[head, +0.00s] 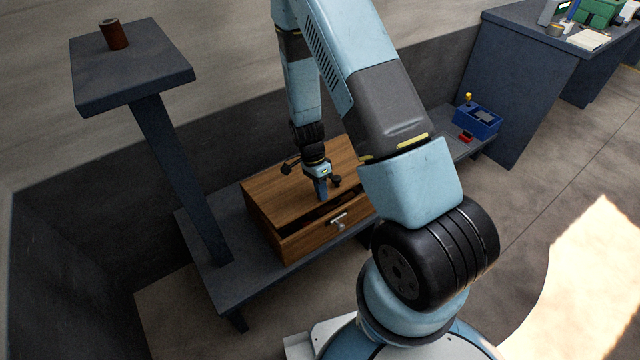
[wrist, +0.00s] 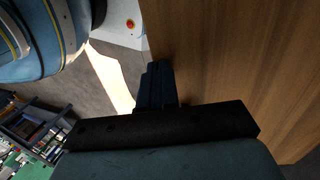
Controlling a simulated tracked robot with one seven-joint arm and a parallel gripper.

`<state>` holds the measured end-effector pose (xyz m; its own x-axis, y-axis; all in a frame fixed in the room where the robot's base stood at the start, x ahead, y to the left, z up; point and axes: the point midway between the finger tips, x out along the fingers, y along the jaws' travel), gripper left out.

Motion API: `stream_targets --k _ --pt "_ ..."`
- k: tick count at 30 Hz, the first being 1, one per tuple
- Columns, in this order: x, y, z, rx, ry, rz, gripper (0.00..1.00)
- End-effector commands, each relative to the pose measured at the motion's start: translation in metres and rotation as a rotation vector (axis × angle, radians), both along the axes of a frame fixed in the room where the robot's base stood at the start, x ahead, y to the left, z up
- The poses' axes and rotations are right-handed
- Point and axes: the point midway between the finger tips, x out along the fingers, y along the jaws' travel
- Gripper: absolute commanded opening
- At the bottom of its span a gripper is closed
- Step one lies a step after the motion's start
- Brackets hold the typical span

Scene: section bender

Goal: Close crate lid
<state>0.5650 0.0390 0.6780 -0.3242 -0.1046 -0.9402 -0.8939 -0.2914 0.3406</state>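The wooden crate (head: 290,247) sits on a low dark bench in the head view, with a metal latch (head: 338,219) on its front. Its lid (head: 275,198) lies nearly flat, with a dark gap under its front edge, so it looks slightly raised. My gripper (head: 321,194) points down at the lid near its front edge. In the wrist view the fingers (wrist: 157,85) are together with nothing seen between them, beside the edge of the wooden lid (wrist: 235,60). I cannot tell whether the fingertips touch the lid. My arm hides the crate's right end.
The low bench (head: 225,285) carries the crate. A post with a raised dark plate (head: 135,65) stands at left, holding a brown cylinder (head: 113,34). A blue box (head: 477,121) and a small red item (head: 466,137) lie at the bench's right end. A workbench (head: 510,80) stands behind.

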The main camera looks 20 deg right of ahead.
Motion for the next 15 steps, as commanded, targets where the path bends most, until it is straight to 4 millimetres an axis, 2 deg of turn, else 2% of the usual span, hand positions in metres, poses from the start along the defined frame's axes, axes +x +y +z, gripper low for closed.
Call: stream_targets --k 9,13,15 --pt "-0.016 -0.005 -0.052 -0.002 0.004 -0.001 0.0" --pt "-0.018 -0.006 -0.068 -0.001 0.004 0.0 0.0" --pt "-0.017 -0.006 -0.067 0.0 0.001 0.0 0.0"
